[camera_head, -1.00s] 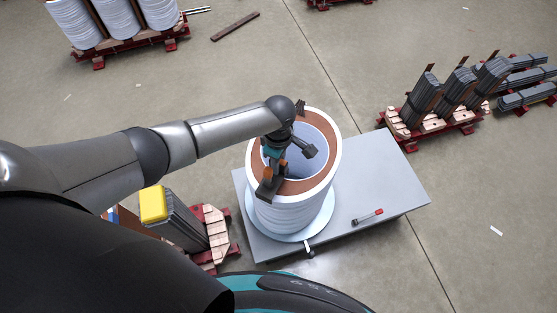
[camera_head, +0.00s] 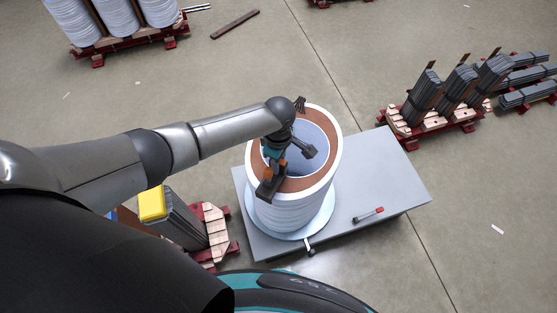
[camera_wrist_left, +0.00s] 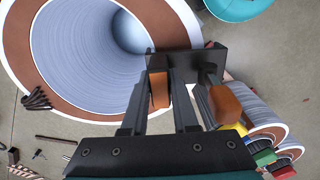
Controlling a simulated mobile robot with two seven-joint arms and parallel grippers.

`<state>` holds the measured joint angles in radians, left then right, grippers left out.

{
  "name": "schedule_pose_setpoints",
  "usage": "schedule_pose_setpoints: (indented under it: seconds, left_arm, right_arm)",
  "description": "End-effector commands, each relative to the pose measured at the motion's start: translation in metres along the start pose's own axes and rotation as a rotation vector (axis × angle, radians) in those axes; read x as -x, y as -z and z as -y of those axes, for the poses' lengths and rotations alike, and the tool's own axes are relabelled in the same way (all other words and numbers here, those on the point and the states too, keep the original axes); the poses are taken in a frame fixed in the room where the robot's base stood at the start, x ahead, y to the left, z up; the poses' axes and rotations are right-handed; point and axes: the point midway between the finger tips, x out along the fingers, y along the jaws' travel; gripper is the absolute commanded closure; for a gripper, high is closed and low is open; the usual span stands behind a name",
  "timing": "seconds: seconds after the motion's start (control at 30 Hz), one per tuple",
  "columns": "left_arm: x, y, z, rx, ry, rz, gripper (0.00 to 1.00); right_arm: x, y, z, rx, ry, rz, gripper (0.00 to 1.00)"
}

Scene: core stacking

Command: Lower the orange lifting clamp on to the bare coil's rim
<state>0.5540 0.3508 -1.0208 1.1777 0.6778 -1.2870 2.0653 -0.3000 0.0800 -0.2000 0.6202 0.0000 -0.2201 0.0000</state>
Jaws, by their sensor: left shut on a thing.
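The bare coil (camera_head: 290,216) is a white upright cylinder with a brown top rim (camera_head: 322,171) and a hollow middle. My left gripper (camera_head: 275,160) is over the left part of its top, shut on the lifting clamp (camera_head: 268,188). The clamp is a dark bracket with orange parts, over the near-left rim. In the left wrist view the gripper (camera_wrist_left: 172,88) holds the clamp (camera_wrist_left: 188,64), whose dark plate lies across the coil's rim (camera_wrist_left: 58,55) from above. I cannot tell whether the clamp touches the rim. My right gripper is not in view.
The coil stands on a pale round plate (camera_head: 322,222) on a grey table (camera_head: 390,170). A red-handled tool (camera_head: 368,215) lies on the table. Dark prongs (camera_head: 300,104) stick out at the rim's far edge. A yellow-topped stack (camera_head: 152,204) stands close on the left.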

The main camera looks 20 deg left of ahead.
Motion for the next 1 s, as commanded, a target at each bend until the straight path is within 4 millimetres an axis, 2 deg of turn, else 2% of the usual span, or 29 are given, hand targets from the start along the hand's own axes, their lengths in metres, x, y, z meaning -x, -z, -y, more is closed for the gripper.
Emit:
schedule_pose_setpoints:
  seconds: [0.83, 0.87, 1.0]
  left_arm:
    - [-0.024, -0.001, -0.001, 0.0, -0.002, 0.002, 1.0]
    - [-0.024, -0.001, -0.001, 0.0, -0.002, 0.001, 0.71]
    - [-0.023, 0.0, -0.001, 0.0, -0.002, 0.001, 0.56]
  right_arm:
    - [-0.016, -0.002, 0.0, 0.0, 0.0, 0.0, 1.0]
    - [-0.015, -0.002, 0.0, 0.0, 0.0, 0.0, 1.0]
    - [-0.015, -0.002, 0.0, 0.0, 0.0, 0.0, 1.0]
